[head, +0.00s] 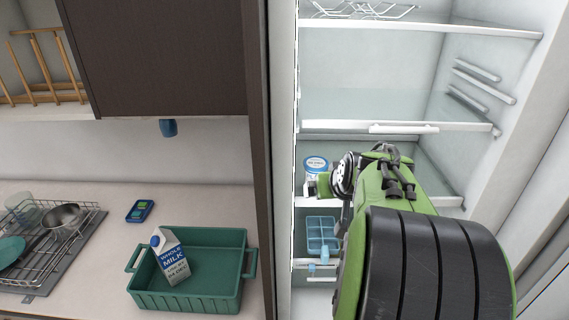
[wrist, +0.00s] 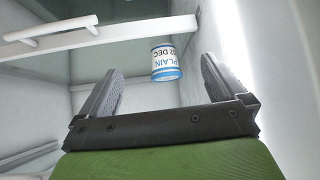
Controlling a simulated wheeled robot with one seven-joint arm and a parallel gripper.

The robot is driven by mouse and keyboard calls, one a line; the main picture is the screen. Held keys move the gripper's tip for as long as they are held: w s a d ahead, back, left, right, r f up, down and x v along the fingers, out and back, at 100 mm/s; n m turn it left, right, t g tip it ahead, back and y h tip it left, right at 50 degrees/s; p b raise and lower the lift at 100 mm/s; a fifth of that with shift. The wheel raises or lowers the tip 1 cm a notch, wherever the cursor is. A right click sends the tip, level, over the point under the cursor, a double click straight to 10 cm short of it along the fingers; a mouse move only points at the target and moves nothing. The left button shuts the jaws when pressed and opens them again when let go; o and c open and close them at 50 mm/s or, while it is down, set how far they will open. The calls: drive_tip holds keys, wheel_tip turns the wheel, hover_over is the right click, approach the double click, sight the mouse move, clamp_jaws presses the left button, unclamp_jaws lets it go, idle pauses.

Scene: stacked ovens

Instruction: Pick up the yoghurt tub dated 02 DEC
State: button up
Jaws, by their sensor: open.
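A white and blue yoghurt tub (wrist: 166,62) shows in the wrist view, with "PLAIN" and "02 DEC" printed on its side. It appears upside down there, beyond the fingers and between them. In the head view a tub with a blue-rimmed lid (head: 316,164) stands on a fridge shelf, just left of my gripper (head: 322,187). My gripper also shows in the wrist view (wrist: 160,88). Its two fingers are wide apart with nothing between them. In the head view my arm covers part of that shelf.
The fridge stands open, with glass shelves (head: 370,106) above the tub's shelf. A blue divided tray (head: 321,234) sits below. On the left counter, a green crate (head: 190,301) holds a milk carton (head: 172,258). A dish rack (head: 50,240) stands further left.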

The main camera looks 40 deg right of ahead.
drive_tip(key=p, duration=0.4)
approach(316, 163)
drive_tip(key=x, duration=1)
drive_tip(key=shift+w+d+f+p, duration=0.2)
drive_tip(key=shift+w+d+p, duration=0.05)
drive_tip(key=shift+p, duration=0.15)
drive_tip(key=shift+s+a+r, duration=0.1)
drive_tip(key=shift+s+a, duration=0.05)
drive_tip(key=shift+c, duration=1.7)
drive_tip(key=c, duration=0.8)
drive_tip(key=shift+o, duration=0.2)
